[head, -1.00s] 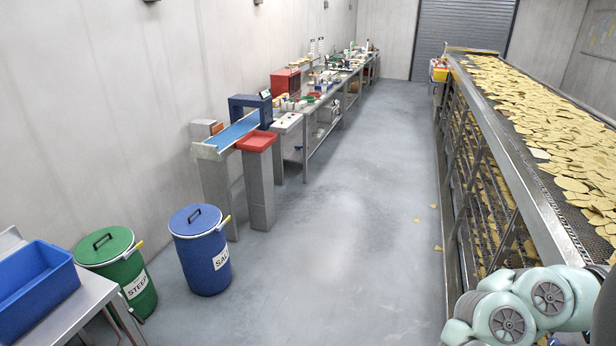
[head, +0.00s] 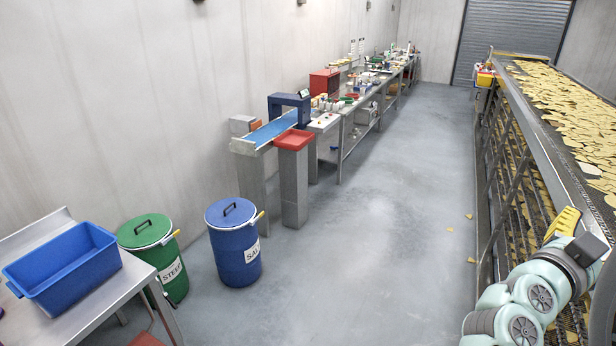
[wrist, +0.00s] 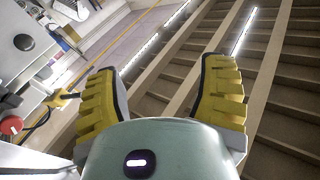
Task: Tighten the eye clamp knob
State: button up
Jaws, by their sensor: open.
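My gripper (wrist: 165,72) shows in the wrist view with its two yellow ribbed fingers spread wide and nothing between them. In the head view my gripper (head: 564,224) is at the right edge, beside the conveyor with chips. A red round knob-like part (wrist: 11,125) is at the left edge of the wrist view, on pale machinery, apart from the fingers. I cannot tell whether it is the eye clamp knob. No other knob or eye clamp can be made out.
The multi-level chip conveyor (head: 520,140) runs along the right. A long workbench (head: 345,140) with many items lines the left wall. A blue drum (head: 233,250), a green drum (head: 165,285) and a blue crate (head: 70,285) on a steel table stand at left.

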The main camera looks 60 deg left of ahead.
jog(key=shift+w+a+f+n+y, duration=0.1)
jog(key=shift+a+f+n+y, duration=0.05)
jog(key=shift+a+n+y, duration=0.4)
jog(key=shift+a+f+n+y, duration=0.15)
jog(key=shift+a+n+y, duration=0.15)
jog(key=shift+a, duration=0.3)
